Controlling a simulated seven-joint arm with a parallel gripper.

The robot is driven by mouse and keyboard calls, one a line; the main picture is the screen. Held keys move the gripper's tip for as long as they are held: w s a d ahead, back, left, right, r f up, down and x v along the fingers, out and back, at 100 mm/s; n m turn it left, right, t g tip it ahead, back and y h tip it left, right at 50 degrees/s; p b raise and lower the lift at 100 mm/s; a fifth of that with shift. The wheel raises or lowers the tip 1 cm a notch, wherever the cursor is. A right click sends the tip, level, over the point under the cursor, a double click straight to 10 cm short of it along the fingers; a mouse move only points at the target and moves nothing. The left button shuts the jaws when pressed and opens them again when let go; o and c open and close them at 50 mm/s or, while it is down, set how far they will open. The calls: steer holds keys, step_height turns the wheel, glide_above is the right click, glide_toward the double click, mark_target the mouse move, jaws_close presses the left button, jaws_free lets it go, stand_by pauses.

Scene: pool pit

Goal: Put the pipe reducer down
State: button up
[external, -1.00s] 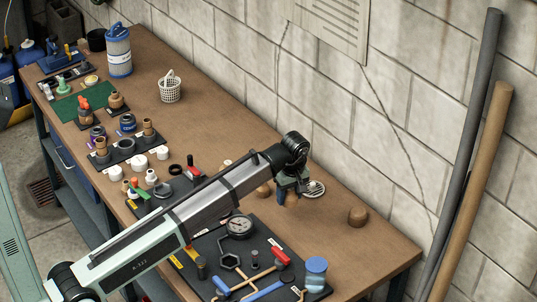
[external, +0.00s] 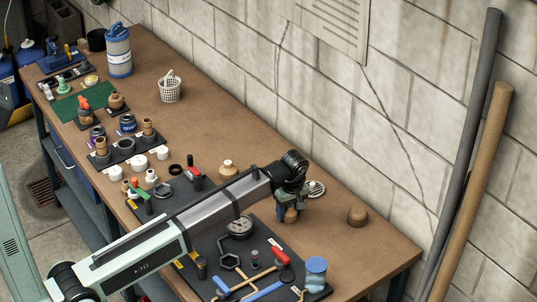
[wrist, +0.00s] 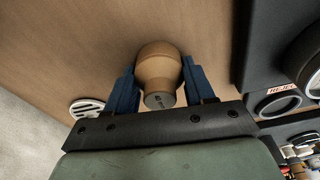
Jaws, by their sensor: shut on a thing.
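The pipe reducer (wrist: 160,72) is a tan, rounded piece with a narrower neck and a dark end face. In the wrist view it sits between the two blue fingers of my gripper (wrist: 162,88), which is shut on it. In the external view my gripper (external: 289,212) is low over the brown bench, right of the black mat, with the tan reducer (external: 291,215) partly hidden by the fingers. I cannot tell whether the reducer touches the bench.
A black mat (external: 207,258) with a gauge and tools lies left of the gripper. A white slotted disc (external: 316,188) lies close behind it. Bench between is clear.

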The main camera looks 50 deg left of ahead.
mark_target(292, 207)
steer(key=o, duration=1.1)
steer(key=shift+r, duration=0.1)
steer(key=r, duration=0.4)
steer(key=d+r, duration=0.1)
steer(key=r, duration=0.7)
steer(key=shift+s+d, duration=0.1)
steer(key=shift+d, duration=0.15)
